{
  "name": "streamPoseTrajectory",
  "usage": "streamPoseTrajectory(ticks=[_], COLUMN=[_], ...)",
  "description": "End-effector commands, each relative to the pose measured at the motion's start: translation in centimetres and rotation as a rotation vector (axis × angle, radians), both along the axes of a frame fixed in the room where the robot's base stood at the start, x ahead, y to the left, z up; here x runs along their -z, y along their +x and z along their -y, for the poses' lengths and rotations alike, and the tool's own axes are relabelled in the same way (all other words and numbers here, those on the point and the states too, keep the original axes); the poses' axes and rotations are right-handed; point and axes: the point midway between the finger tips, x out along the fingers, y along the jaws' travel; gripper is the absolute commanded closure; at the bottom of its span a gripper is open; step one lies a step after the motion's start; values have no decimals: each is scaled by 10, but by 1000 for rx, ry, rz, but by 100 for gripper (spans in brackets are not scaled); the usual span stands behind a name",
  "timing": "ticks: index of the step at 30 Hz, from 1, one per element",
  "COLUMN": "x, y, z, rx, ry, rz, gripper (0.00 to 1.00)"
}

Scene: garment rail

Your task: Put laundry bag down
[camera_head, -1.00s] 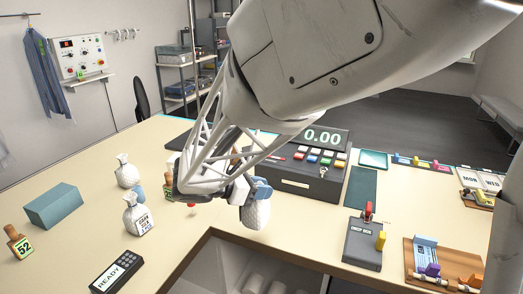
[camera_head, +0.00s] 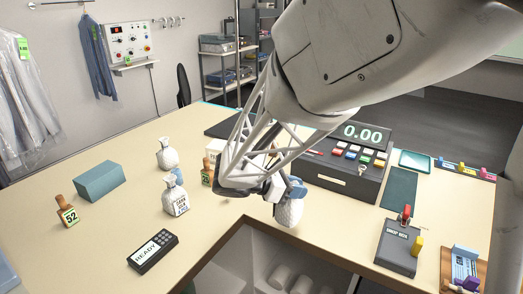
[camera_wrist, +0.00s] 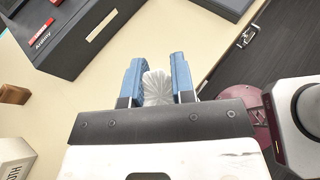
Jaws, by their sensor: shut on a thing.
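A white, ribbed laundry bag (camera_head: 289,211) hangs below my gripper (camera_head: 291,189) in the head view, by the inner edge of the counter (camera_head: 130,168). How far its bottom is from the counter top cannot be told. The wrist view shows the bag (camera_wrist: 157,88) between the two blue fingers of my gripper (camera_wrist: 155,80), which is shut on it. Two similar white bags stand upright on the counter to the left: one farther back (camera_head: 168,157) and one nearer with a printed label (camera_head: 175,199).
A cash register (camera_head: 345,180) stands right of my gripper. A black READY keypad (camera_head: 153,252), a teal block (camera_head: 100,181) and a stamp marked 52 (camera_head: 67,212) are on the left. The counter's cut-out opens below the bag.

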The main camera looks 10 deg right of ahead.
Motion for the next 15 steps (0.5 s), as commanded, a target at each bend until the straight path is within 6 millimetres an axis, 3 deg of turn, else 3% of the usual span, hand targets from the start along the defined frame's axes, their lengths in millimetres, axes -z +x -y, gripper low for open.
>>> streamPoseTrajectory(ticks=[15], x=[7], y=[69], z=[7], rx=[1], ry=[0], rz=[1], gripper=[100])
